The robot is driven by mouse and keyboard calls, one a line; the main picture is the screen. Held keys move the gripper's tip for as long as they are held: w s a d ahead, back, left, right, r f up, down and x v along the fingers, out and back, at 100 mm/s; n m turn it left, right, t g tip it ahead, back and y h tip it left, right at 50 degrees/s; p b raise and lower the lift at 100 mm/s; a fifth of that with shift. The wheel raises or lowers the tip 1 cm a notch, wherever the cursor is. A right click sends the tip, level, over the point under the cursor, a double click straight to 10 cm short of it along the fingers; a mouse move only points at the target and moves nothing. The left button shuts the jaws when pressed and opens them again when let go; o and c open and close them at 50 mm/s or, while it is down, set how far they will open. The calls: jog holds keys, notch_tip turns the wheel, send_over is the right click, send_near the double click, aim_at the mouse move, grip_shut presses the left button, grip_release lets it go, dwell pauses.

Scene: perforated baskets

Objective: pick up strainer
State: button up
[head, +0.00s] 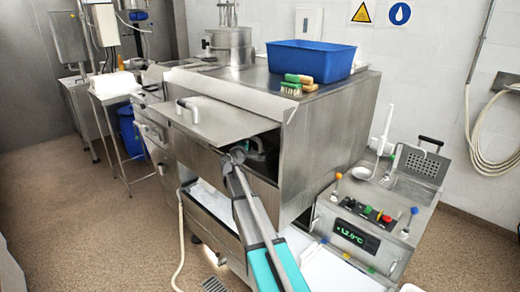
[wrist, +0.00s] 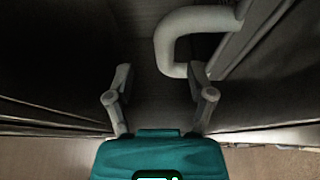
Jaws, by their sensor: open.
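A metal perforated basket or plate (head: 418,163) with a black handle sits at the back of the control unit on the right in the head view. It may be the strainer; I cannot tell for sure. My gripper (wrist: 160,82) is open and empty in the wrist view. In the head view my arm reaches into the dark opening under the raised lid of the steel machine, far left of that basket, and my fingers are partly hidden there. A thick grey curved pipe or handle (wrist: 170,40) is just ahead of my right finger, seemingly apart from it.
The tilted steel lid (head: 215,122) and dark side walls surround my gripper closely. A blue tub (head: 310,62) and brushes (head: 298,82) stand on the machine top. The control unit (head: 365,222) with levers is at right. Brown floor (head: 60,215) is clear at left.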

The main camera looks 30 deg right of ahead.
aim_at(252, 138)
jog(key=shift+w+d, duration=0.1)
jog(key=shift+w, duration=0.05)
jog(key=x, duration=0.3)
jog(key=shift+w, duration=0.4)
jog(key=shift+w+d, duration=0.5)
jog(key=shift+d, duration=0.05)
grip_shut()
dwell(0.4)
